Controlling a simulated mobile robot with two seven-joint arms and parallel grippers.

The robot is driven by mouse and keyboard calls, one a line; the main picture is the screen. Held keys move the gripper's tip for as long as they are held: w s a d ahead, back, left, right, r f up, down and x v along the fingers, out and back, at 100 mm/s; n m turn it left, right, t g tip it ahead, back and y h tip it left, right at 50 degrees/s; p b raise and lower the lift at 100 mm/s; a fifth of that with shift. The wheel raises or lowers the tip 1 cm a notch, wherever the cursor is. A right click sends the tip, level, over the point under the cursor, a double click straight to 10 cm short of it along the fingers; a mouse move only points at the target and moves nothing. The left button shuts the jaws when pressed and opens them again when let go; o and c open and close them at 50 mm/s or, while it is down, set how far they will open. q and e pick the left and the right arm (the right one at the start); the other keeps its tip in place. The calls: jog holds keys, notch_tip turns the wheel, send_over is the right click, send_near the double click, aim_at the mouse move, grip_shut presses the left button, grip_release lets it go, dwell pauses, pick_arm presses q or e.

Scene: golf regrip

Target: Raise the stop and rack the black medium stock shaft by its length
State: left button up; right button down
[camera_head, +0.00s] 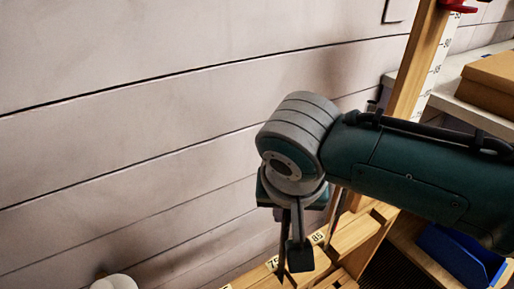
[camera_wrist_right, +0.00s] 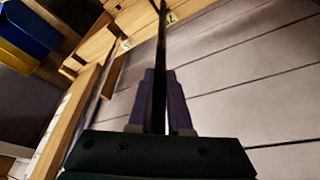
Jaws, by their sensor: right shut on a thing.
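My right gripper (camera_head: 297,255) is in front of the plank wall, pointing down over a wooden rack (camera_head: 350,237). In the right wrist view, its two fingers (camera_wrist_right: 162,102) are shut on a thin black shaft (camera_wrist_right: 161,45). The shaft runs from between the fingers toward the wooden rack at the top of that view. The shaft's ends and exact slot are unclear. A red piece (camera_head: 458,6), possibly the stop, sits high on a wooden post beside a number scale (camera_head: 434,68), partly cut off by the frame. My left gripper is not in view.
Number labels, including 85 (camera_head: 317,238), mark the rack's edge. A blue bin (camera_head: 462,256) is at lower right, and also shows in the wrist view beside a yellow bin (camera_wrist_right: 38,14). A cardboard box (camera_head: 490,82) lies on a shelf at right. The wall area at left is clear.

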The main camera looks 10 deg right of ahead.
jog(key=c, duration=0.8)
grip_release()
jog(key=shift+w, duration=0.1)
jog(key=shift+o, duration=0.2)
jog(key=shift+r, duration=0.1)
jog(key=p+v, duration=0.4)
jog(key=v, duration=0.6)
